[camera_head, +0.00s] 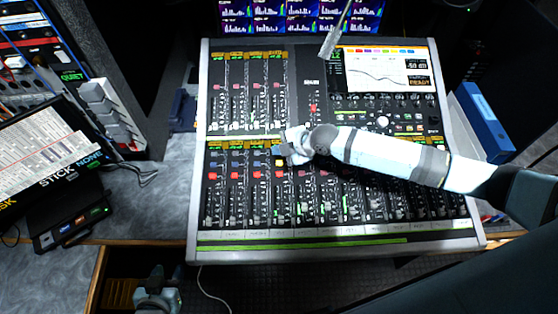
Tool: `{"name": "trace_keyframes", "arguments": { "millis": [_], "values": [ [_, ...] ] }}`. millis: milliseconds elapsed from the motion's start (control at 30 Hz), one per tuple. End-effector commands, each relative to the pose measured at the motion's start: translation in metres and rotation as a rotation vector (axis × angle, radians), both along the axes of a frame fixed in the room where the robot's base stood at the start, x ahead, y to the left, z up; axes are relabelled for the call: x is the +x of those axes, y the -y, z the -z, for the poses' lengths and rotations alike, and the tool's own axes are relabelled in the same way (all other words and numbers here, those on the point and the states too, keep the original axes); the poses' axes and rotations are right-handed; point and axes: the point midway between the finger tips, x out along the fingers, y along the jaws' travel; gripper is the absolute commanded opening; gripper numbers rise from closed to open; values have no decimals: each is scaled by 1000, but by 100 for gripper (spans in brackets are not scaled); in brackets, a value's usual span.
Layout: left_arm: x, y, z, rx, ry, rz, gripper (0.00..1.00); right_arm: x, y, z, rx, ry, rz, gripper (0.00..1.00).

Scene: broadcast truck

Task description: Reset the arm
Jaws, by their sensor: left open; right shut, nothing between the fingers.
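A large mixing console (318,238) with rows of knobs and faders fills the middle of the head view. My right arm reaches in from the right across it. My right gripper (280,153) is shut and empty, over the middle of the console near the band between its upper and lower fader rows. I cannot tell whether it touches the surface. My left gripper (157,278) is at the bottom left, in front of and below the desk edge. It is open and empty, and only its end shows.
A rack panel (40,62) and a tilted screen (45,150) stand at the left, above a small dark device (70,228). A blue binder (484,122) is right of the console. A gooseneck (335,35) hangs over its back, before a monitor (300,14). Bare desk (150,205) shows left.

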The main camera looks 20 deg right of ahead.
Motion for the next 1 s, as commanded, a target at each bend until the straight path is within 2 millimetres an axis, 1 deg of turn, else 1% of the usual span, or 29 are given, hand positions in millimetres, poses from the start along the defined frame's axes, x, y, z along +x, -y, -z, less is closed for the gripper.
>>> {"name": "trace_keyframes", "arguments": {
  "millis": [367,433,567,600,700,733,800,867,933,1000],
  "values": [
    [0,-2,3,7,1,0,43,0,0,0,0,0,0,0],
    [-1,-10,7,14,6,-20,43,-8,-9,4,29,-13,15,0],
    [-2,-11,9,16,0,-22,43,-35,-34,10,139,-53,92,0],
    [-2,-11,8,14,0,-21,43,-45,-42,12,186,-70,129,0],
    [-3,-9,8,13,0,-19,43,-72,-57,15,306,-119,242,0],
    [-3,-9,7,13,0,-19,43,-79,-59,16,341,-134,282,0],
    [-3,-9,7,12,0,-18,43,-97,-61,19,421,-169,377,0],
    [-3,-9,7,12,0,-18,43,-112,-59,21,486,-197,465,0],
    [-3,-8,7,12,0,-18,43,-130,-52,25,553,-229,572,0],
    [-3,-8,7,11,0,-18,43,-149,-40,29,613,-256,686,0]
  ]
}}
